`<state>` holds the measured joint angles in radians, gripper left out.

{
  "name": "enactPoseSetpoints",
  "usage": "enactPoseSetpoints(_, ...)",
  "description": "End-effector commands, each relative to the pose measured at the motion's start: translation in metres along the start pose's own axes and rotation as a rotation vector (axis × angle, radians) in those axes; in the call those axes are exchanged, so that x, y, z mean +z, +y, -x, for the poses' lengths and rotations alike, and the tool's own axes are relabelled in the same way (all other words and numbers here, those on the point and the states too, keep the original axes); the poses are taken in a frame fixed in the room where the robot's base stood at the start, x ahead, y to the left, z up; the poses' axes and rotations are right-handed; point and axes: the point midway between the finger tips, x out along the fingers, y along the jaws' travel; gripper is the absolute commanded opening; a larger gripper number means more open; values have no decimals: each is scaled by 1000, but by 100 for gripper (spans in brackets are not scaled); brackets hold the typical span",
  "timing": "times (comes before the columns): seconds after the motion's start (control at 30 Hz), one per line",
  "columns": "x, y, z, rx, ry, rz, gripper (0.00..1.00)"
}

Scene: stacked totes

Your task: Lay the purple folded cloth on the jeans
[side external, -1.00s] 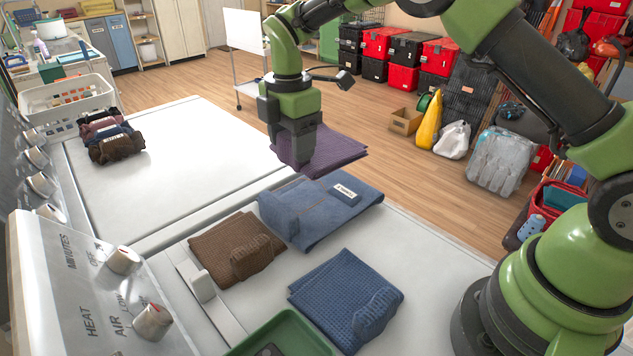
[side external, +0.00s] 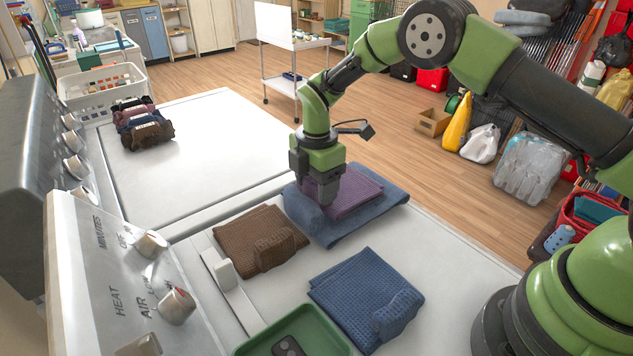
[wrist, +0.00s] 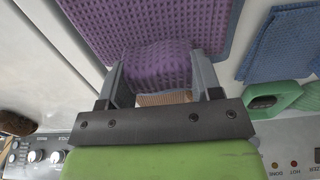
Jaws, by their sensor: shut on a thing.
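The purple folded cloth (side external: 353,193) lies flat over the jeans (side external: 377,219) in the side view, with blue denim showing around its front and right edges. My gripper (side external: 326,196) points down at the cloth's left end and is shut on it. In the wrist view the cloth (wrist: 155,58) has a bunched fold between the two fingers (wrist: 160,88), and a strip of the blue jeans (wrist: 233,22) shows along its right edge. The label seen on the jeans earlier is hidden under the cloth.
A brown folded cloth (side external: 258,238) and a blue waffle cloth (side external: 365,298) lie in front of the jeans on the white machine top. A green tray (side external: 320,335) sits at the front edge. Rolled cloths (side external: 146,130) and a white basket (side external: 102,92) are at the back left.

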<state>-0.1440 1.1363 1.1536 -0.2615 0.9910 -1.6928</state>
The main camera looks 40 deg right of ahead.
Motion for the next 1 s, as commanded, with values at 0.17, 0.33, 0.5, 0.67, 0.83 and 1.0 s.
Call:
enactPoseSetpoints(0.17, 0, 0, -2, 0, 0, 0, 66)
enactPoseSetpoints(0.33, 0, 0, -2, 0, 0, 0, 84)
enactPoseSetpoints(0.5, 0, 0, -2, 0, 0, 0, 84)
enactPoseSetpoints(0.67, 0, 1, 11, 3, 0, 1, 84)
enactPoseSetpoints(0.83, 0, 2, 46, 6, 0, 0, 84)
enactPoseSetpoints(1.0, 0, 2, 83, 5, -1, 0, 84)
